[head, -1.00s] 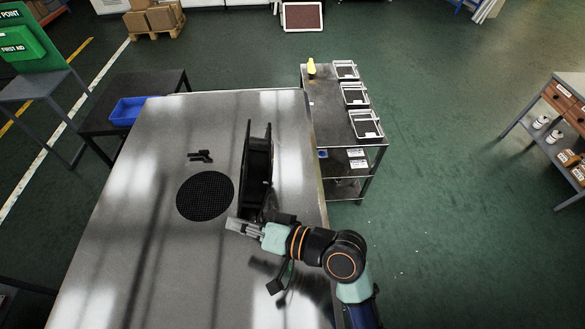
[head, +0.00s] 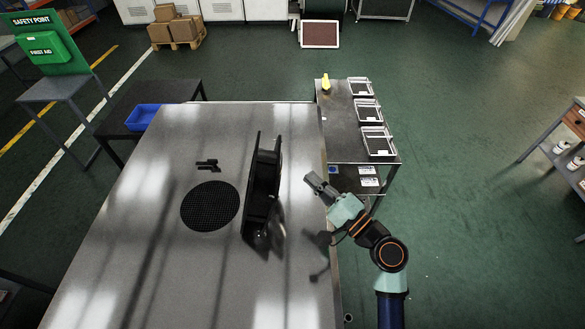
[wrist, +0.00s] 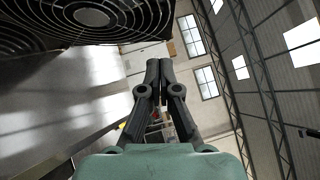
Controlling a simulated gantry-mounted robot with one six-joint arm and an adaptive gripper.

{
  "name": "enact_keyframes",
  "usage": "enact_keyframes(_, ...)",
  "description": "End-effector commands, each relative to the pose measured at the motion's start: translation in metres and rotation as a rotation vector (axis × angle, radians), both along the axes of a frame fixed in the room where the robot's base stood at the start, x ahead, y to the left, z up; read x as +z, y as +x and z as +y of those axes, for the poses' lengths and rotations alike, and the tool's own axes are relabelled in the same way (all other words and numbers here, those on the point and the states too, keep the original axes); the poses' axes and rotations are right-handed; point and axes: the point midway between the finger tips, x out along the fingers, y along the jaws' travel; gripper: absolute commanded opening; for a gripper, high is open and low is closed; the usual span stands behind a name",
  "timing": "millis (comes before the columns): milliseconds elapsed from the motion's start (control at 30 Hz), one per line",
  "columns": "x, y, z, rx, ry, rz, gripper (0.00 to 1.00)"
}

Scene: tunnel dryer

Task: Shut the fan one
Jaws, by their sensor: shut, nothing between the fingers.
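The fan (head: 262,190) is a black framed unit standing up on edge on the grey metal top (head: 150,215). A round dark mesh opening (head: 210,206) lies flat in the top, left of the fan. In the wrist view, the fan's ringed grille (wrist: 95,20) fills the upper left. My gripper (head: 312,180) is right of the fan, near the top's right edge, apart from it. In the wrist view, my gripper's fingers (wrist: 160,68) are together and empty. A blurred grey shape shows at the fan's near end; I cannot tell what it is.
A small black part (head: 207,165) lies on the top beyond the mesh. A dark cart (head: 345,140) with wire trays stands just beyond the right edge. A blue bin (head: 142,117) sits on a side table at the left.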

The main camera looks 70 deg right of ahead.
Motion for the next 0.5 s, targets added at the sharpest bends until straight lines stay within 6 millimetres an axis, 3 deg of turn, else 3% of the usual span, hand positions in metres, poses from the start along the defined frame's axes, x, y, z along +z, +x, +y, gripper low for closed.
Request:
enact_keyframes(100, 0.008, 0.024, -0.009, 0.005, -0.001, 0.0, 0.0)
enact_keyframes(200, 0.013, 0.038, -0.001, 0.003, 0.0, 0.001, 0.0)
enact_keyframes(500, 0.014, 0.055, 0.005, -0.001, -0.001, 0.001, 0.0)
